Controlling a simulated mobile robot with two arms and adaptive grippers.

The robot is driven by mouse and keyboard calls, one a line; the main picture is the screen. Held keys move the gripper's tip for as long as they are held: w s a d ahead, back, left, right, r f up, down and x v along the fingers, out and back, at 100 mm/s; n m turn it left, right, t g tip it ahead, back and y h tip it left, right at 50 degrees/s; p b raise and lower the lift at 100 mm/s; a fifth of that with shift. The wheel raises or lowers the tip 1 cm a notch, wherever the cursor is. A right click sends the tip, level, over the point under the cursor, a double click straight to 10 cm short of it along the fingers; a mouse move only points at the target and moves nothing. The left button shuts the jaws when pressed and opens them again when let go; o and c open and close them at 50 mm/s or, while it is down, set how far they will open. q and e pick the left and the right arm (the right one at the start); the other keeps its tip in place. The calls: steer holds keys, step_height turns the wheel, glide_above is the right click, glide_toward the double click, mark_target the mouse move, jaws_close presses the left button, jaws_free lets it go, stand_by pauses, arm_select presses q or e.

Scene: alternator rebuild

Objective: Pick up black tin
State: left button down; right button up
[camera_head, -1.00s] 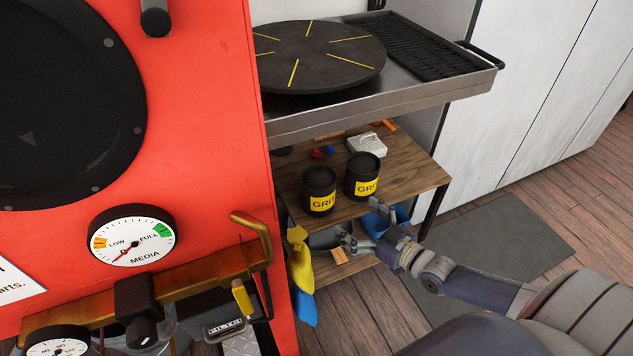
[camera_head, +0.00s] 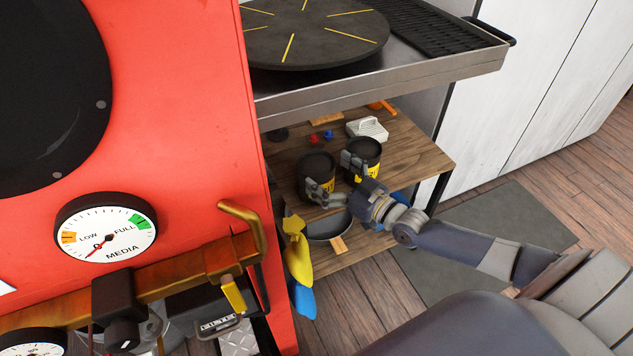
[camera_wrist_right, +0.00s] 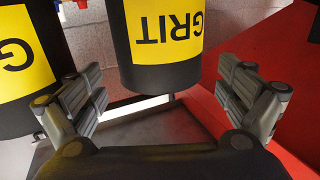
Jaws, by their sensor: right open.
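Two black tins with yellow GRIT labels stand upright on the wooden shelf: the left tin (camera_head: 316,164) and the right tin (camera_head: 366,150). My right gripper (camera_head: 330,172) is open and empty in front of them, its fingers partly covering both tins and labels. In the right wrist view the left tin (camera_wrist_right: 165,72) stands upside down in the picture, centred ahead of the open fingers (camera_wrist_right: 162,78); contact is not visible. The right tin (camera_wrist_right: 25,105) is at the left there, beside one finger. My left gripper is not seen.
The red cabinet (camera_head: 190,120) stands close on the left. A metal tray with a dark turntable (camera_head: 315,45) overhangs the wooden shelf (camera_head: 415,160). A white box (camera_head: 367,129) lies behind the tins. Yellow and blue gloves (camera_head: 298,260) hang at the shelf's front left.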

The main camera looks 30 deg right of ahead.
mark_target(305, 155)
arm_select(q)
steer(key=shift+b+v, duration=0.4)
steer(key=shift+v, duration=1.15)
arm_select(e)
steer(key=shift+x, duration=2.05)
steer(key=c, duration=2.1)
steer(key=shift+r, duration=0.2)
steer(key=shift+c, duration=0.4)
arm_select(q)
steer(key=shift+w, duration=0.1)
arm_select(e)
steer(key=shift+r, duration=0.1)
